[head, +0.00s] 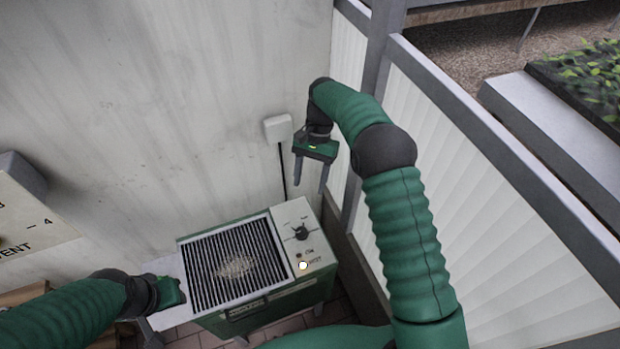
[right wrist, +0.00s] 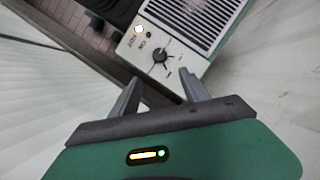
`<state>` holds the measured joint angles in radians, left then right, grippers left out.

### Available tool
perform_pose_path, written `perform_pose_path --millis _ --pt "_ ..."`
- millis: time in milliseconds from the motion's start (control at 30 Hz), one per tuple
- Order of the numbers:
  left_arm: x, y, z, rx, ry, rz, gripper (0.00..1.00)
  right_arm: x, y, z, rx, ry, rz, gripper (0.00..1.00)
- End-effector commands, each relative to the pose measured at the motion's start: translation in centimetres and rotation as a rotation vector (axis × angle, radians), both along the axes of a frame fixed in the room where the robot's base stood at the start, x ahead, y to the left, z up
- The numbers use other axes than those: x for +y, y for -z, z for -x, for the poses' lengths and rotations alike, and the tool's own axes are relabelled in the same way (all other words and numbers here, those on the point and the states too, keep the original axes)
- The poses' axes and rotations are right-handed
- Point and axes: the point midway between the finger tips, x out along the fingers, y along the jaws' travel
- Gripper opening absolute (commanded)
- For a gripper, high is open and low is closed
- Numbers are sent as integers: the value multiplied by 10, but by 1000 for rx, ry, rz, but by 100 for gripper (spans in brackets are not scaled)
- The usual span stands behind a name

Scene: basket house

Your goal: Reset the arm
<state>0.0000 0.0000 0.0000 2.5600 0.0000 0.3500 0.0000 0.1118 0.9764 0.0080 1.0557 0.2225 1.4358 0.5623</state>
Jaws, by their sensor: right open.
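My right arm (head: 408,240) rises on the right of the head view and bends over at the top. Its gripper (head: 311,185) points down, open and empty, above the right end of a green heater-like box. In the right wrist view the two fingers of the right gripper (right wrist: 158,88) are spread, with the box's dial (right wrist: 160,56) beyond them and nothing between them. My left arm (head: 70,310) comes in at the lower left. The left gripper (head: 172,292) is beside the box's left end; its fingers are not clear.
The green box (head: 262,300) has a dark grille (head: 228,262) and a white panel with a dial (head: 300,232) and a lit lamp (head: 303,265). A white wall box (head: 278,128) with a cable is behind. A white panelled fence (head: 470,170) stands close on the right.

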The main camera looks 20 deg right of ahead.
Motion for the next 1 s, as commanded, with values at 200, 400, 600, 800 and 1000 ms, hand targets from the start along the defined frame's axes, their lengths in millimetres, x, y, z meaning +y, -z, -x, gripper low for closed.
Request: perform_pose_path --millis 200,400,600,800,1000 --pt "0 0 0 0 0 0 36 -2 -6 -1 0 1 0 54" --pt "0 0 0 0 0 0 36 -2 -5 -1 0 0 0 54" --pt "0 0 0 0 0 0 36 -1 -9 2 -23 -19 7 54" --pt "0 0 0 0 0 0 36 0 -25 43 -204 -189 74 54" --pt "0 0 0 0 0 0 36 -2 -31 124 -424 -460 163 54"
